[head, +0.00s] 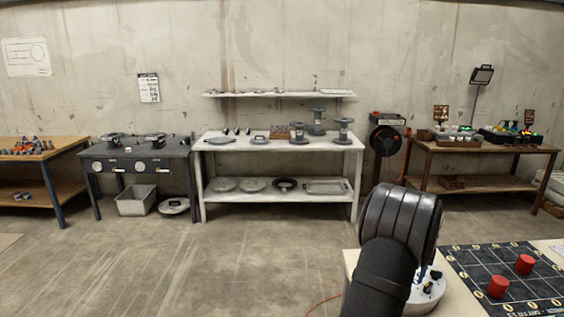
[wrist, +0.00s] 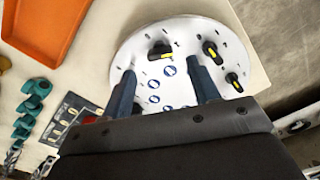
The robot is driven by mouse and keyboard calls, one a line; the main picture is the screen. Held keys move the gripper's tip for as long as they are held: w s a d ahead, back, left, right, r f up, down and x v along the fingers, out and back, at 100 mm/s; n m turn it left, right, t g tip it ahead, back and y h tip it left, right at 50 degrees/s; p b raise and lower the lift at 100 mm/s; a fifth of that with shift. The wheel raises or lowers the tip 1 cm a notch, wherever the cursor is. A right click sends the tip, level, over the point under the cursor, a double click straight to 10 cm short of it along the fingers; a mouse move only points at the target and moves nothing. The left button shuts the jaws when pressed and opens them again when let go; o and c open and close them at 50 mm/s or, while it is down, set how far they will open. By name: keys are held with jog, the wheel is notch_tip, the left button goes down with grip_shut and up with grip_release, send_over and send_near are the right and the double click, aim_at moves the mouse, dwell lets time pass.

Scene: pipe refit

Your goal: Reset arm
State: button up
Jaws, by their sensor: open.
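My gripper (wrist: 162,78) shows in the wrist view with its two dark fingers apart and nothing between them. It is over a white round plate (wrist: 185,35) that carries black-and-yellow clamps or knobs and several blue ring marks. I cannot tell whether the fingertips touch the plate. In the head view my dark arm covers part of the same pale table corner, and the white round plate (head: 425,300) shows partly behind it. My gripper is hidden in the head view.
A dark grid board (head: 475,258) with two red cylinders (head: 498,287) lies right of the plate. The wrist view shows an orange tray (wrist: 45,25), teal parts (wrist: 28,112) and a dark panel (wrist: 72,118) on the left. Benches, including a white shelf table (head: 280,190), stand along the far wall. The floor between is clear.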

notch_tip(320, 180, down, 5)
jog(key=shift+r, duration=0.1)
jog(key=shift+r, duration=0.1)
dwell(0.4)
notch_tip(320, 180, up, 17)
notch_tip(320, 180, down, 17)
jog(key=shift+f, duration=0.1)
jog(key=n, duration=0.5)
notch_tip(320, 180, up, 17)
jog(key=f+m, duration=0.1)
jog(key=f, duration=0.2)
jog(key=f+m, duration=0.1)
jog(key=f, duration=0.3)
jog(key=f+m, duration=0.2)
jog(key=f, duration=0.1)
jog(key=shift+w+d+f, duration=0.15)
jog(key=shift+w+f, duration=0.05)
jog(key=shift+w, duration=0.05)
